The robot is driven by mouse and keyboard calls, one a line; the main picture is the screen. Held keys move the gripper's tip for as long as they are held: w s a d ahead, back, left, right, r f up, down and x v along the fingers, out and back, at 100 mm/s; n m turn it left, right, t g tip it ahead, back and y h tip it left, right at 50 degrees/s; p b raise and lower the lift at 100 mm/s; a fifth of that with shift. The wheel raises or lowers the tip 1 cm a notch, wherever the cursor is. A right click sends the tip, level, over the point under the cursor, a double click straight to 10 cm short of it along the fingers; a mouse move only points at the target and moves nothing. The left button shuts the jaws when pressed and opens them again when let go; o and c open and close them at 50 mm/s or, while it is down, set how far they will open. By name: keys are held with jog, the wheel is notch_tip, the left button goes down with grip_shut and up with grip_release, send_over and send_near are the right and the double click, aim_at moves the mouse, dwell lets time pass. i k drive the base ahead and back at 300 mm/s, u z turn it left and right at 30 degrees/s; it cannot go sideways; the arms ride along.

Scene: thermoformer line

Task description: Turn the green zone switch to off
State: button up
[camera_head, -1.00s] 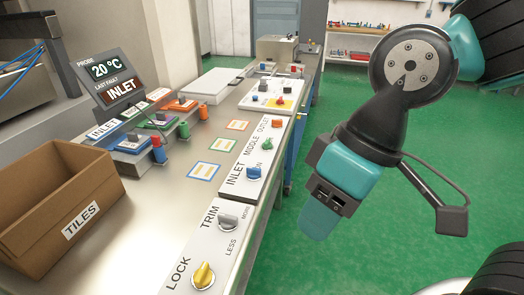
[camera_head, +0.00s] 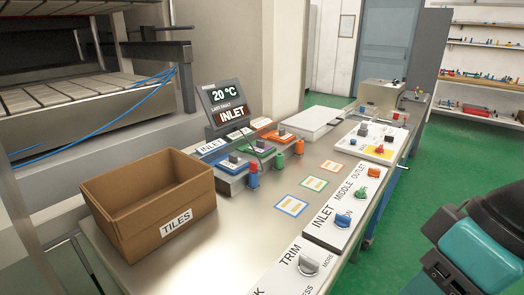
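The green zone switch (camera_head: 361,197) is a small round knob on the white control strip along the right edge of the metal bench, beside the label MIDDLE. It sits between the blue INLET knob (camera_head: 343,219) and the orange OUTLET knob (camera_head: 374,172). The knob is too small to tell which way it points. Part of my teal and black arm shows at the lower right, over the green floor and apart from the switch. My gripper's fingers are not in view.
A cardboard TILES box (camera_head: 186,236) stands on the bench at left. A grey TRIM knob (camera_head: 308,264) is on the nearer strip. A display (camera_head: 228,107) reads 20 °C and INLET. Coloured blocks and pegs stand below it.

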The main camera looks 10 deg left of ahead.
aim_at(360, 194)
jog(key=z, duration=0.3)
jog(key=i, duration=0.85)
jog(key=u, duration=0.35)
